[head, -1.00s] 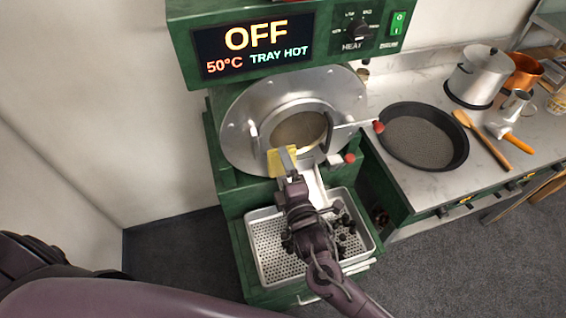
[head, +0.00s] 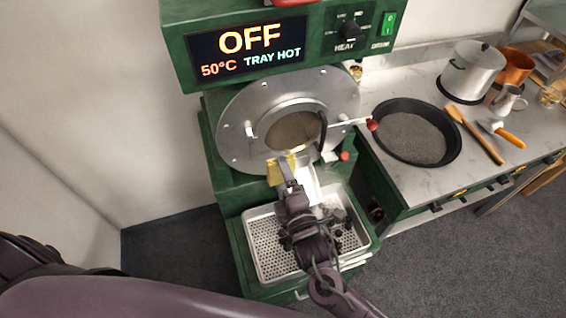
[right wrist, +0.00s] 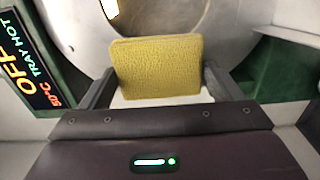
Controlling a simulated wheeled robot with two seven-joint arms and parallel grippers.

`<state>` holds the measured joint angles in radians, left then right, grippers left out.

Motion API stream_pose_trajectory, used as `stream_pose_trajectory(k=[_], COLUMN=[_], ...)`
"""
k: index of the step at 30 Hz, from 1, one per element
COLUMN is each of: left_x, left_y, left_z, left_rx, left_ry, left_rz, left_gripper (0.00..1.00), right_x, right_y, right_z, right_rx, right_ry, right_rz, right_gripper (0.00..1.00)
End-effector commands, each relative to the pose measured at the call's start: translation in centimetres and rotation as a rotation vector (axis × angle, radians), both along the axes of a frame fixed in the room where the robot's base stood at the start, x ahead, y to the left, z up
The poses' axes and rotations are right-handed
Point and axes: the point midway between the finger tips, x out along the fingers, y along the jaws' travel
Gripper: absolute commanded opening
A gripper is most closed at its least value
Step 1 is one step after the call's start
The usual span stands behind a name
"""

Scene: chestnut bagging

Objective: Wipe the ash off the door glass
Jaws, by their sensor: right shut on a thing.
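The round metal door (head: 237,112) is on the front of the green roaster. Its round door glass (head: 293,131) looks tan and dull; I cannot tell how much ash is on it. A yellow cloth or sponge (head: 274,173) is at the door's lower edge, below the glass; it also shows in the right wrist view (right wrist: 157,68). My right gripper (head: 287,168) is shut on it, with a finger at each side. I cannot tell whether it touches the door. My left gripper is out of view; only part of my left arm shows at lower left.
A perforated tray (head: 262,245) lies below the door, under my right arm. A handle with a red knob (head: 372,124) sticks out at the door's right. The counter at right holds a black pan (head: 462,150), a steel pot (head: 474,70) and wooden utensils (head: 476,135).

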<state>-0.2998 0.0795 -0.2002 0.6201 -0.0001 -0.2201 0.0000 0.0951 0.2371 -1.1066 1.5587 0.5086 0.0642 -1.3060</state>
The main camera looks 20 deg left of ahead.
Motion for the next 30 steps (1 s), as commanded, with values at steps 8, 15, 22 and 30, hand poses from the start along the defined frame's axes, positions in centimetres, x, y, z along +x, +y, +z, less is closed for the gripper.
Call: stream_pose_trajectory(k=[8,15,22,30], left_x=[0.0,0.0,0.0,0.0], left_y=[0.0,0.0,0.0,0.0], left_z=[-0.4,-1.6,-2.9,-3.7], left_rx=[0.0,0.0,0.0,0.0], left_ry=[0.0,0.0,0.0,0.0], left_rz=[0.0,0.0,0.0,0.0], left_gripper=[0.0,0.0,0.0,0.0], right_x=[0.5,2.6,4.8,6.1], right_y=[0.3,1.7,3.1,4.0], right_z=[-0.1,-0.2,-0.2,-0.1], right_rx=[0.001,0.001,0.0,-0.001], right_ry=[-0.001,-0.001,0.0,0.002], right_rz=[-0.001,-0.003,-0.005,-0.005], right_gripper=[0.68,0.68,0.68,0.68])
